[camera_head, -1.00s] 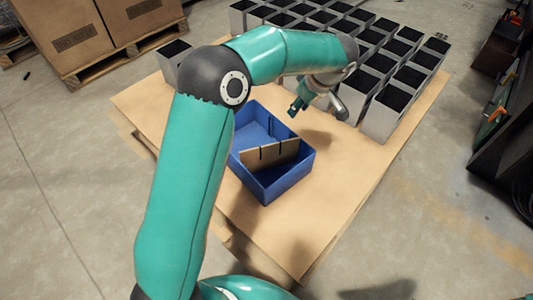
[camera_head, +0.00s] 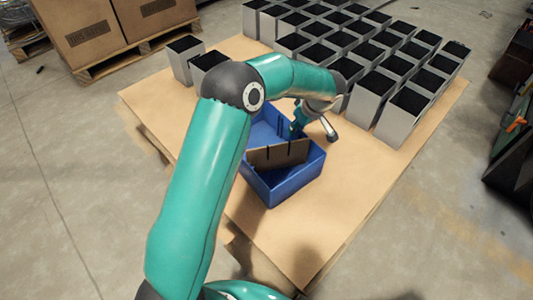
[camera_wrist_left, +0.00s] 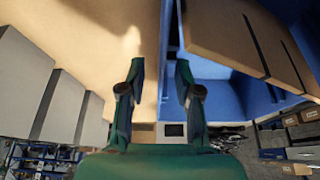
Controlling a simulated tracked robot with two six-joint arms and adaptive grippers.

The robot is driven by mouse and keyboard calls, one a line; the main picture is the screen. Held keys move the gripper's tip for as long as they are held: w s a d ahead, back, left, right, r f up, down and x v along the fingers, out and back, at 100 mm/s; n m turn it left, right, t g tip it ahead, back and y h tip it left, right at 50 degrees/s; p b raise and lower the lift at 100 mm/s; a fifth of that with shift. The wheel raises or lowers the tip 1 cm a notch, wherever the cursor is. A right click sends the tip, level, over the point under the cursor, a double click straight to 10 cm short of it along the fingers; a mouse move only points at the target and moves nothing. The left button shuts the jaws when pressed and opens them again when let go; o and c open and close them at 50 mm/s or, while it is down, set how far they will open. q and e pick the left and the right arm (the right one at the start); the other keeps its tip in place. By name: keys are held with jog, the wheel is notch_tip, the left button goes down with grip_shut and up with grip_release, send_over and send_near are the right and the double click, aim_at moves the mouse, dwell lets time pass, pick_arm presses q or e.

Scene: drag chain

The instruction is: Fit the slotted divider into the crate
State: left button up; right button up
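A blue crate (camera_head: 272,193) stands on the brown board, partly hidden behind my left arm. A brown slotted divider (camera_head: 277,155) stands across its inside, with dark slots at its upper edge. The divider also shows in the left wrist view (camera_wrist_left: 240,42), beside the blue crate wall (camera_wrist_left: 172,60). My left gripper (camera_head: 296,131) is by the crate's far right wall, beyond the divider. In the left wrist view its fingers (camera_wrist_left: 158,85) are apart, with nothing held; the divider is to their right. I cannot tell whether the fingers touch the crate. My right gripper is not in view.
Several grey open bins (camera_head: 372,97) stand in rows at the board's back and right, close to my left gripper. Two more bins (camera_head: 183,66) stand at the back left. The brown board (camera_head: 345,200) is clear right of the crate. Cardboard boxes (camera_head: 84,36) sit on a pallet behind.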

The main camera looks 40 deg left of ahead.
pick_arm(q)
jog(key=b+x, duration=0.1)
jog(key=x, duration=0.4)
jog(key=shift+a, duration=0.15)
jog(key=shift+r, duration=0.1)
jog(key=shift+c, duration=0.3)
grip_shut()
